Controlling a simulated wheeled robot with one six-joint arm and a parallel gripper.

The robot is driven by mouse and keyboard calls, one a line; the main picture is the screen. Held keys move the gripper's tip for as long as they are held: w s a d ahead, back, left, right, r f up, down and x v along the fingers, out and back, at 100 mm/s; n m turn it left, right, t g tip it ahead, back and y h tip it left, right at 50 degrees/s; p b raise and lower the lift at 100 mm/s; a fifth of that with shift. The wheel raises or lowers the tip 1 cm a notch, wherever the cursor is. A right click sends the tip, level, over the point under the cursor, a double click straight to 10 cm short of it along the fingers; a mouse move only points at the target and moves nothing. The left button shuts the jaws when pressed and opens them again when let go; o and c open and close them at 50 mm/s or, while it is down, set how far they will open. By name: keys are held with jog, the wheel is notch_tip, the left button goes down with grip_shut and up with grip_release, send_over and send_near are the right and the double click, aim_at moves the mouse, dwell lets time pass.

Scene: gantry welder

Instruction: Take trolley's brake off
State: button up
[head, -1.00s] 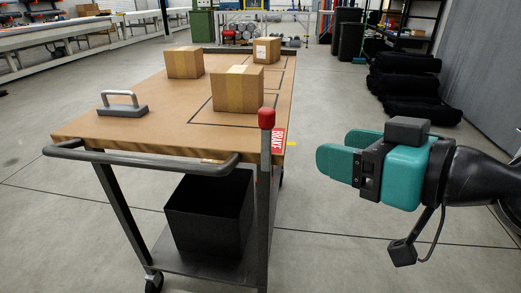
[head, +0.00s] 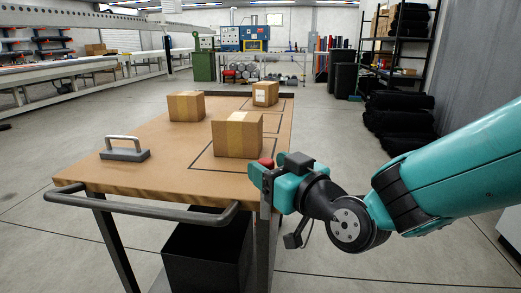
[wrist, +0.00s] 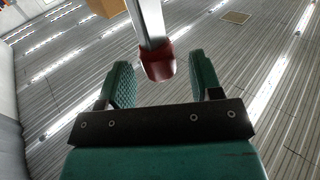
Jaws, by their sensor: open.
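The trolley (head: 165,212) has a brown wooden top and a grey push handle at its near end. Its brake lever is a grey bar with a red knob (head: 266,161) at the trolley's near right corner. My gripper (head: 260,178) is at that knob and hides most of the lever. In the wrist view the red knob (wrist: 158,66) and the grey bar (wrist: 150,20) lie between my open fingers, with a gap on each side. The BRAKE label is hidden.
Several cardboard boxes (head: 238,134) and a grey block with a handle (head: 124,150) stand on the trolley top. A black bin (head: 205,255) is below. Black rolls (head: 398,118) lie at the right. The floor right of the trolley is clear.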

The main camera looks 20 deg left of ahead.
aim_at(260, 161)
jog(key=shift+x, duration=1.8)
